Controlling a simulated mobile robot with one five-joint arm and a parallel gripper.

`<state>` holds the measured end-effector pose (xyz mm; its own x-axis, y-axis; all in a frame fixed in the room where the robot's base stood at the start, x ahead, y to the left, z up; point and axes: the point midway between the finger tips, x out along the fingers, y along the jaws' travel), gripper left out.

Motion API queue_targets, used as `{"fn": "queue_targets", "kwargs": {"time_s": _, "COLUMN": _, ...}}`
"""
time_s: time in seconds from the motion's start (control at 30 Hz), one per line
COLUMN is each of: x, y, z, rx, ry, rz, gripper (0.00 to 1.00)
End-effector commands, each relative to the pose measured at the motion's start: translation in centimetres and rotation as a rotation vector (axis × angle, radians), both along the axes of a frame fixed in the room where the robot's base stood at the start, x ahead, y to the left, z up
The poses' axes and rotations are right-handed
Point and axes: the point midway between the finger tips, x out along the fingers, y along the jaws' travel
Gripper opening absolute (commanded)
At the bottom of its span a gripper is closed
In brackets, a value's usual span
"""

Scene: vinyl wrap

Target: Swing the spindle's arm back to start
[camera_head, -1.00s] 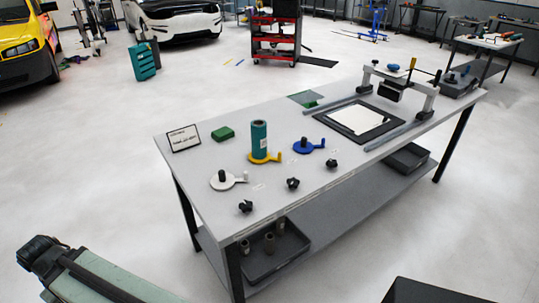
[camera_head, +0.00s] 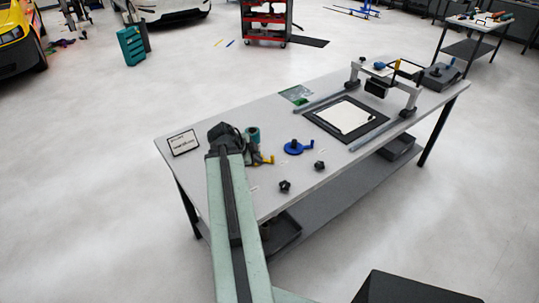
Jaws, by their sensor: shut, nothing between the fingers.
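The blue spindle (camera_head: 293,148) stands on the table with its arm (camera_head: 308,146) pointing right. The yellow spindle's arm (camera_head: 267,160) shows just right of my arm; the rest of its base is mostly hidden. The teal roll (camera_head: 253,135) on it is partly covered. The white spindle is hidden behind my arm. My gripper (camera_head: 224,136) is at the dark far end of my arm, over the table's left part, left of the teal roll. Its fingers are hard to make out; it is shut and empty. I cannot tell whether it touches anything.
Two black knobs (camera_head: 285,186) lie near the front edge. The grey table (camera_head: 340,158) is bare between spindles and frame.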

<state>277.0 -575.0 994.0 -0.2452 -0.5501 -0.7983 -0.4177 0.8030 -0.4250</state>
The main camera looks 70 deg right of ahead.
Motion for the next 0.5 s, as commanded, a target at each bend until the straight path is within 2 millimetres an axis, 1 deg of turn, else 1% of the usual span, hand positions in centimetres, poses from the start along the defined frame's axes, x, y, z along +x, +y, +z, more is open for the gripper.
{"fn": "queue_targets", "kwargs": {"time_s": 0.07, "x": -0.1, "y": -0.1, "z": -0.1, "rx": -0.002, "ry": -0.002, "rz": -0.005, "gripper": 0.0}}
{"fn": "queue_targets", "kwargs": {"time_s": 0.17, "x": -0.1, "y": -0.4, "z": -0.8, "rx": -0.001, "ry": -0.002, "rz": -0.003, "gripper": 0.0}}
{"fn": "queue_targets", "kwargs": {"time_s": 0.27, "x": -0.4, "y": -1.1, "z": -2.3, "rx": 0.0, "ry": -0.003, "rz": -0.004, "gripper": 0.0}}
{"fn": "queue_targets", "kwargs": {"time_s": 0.5, "x": -1.5, "y": -4.0, "z": -6.8, "rx": 0.001, "ry": -0.002, "rz": -0.002, "gripper": 0.0}}
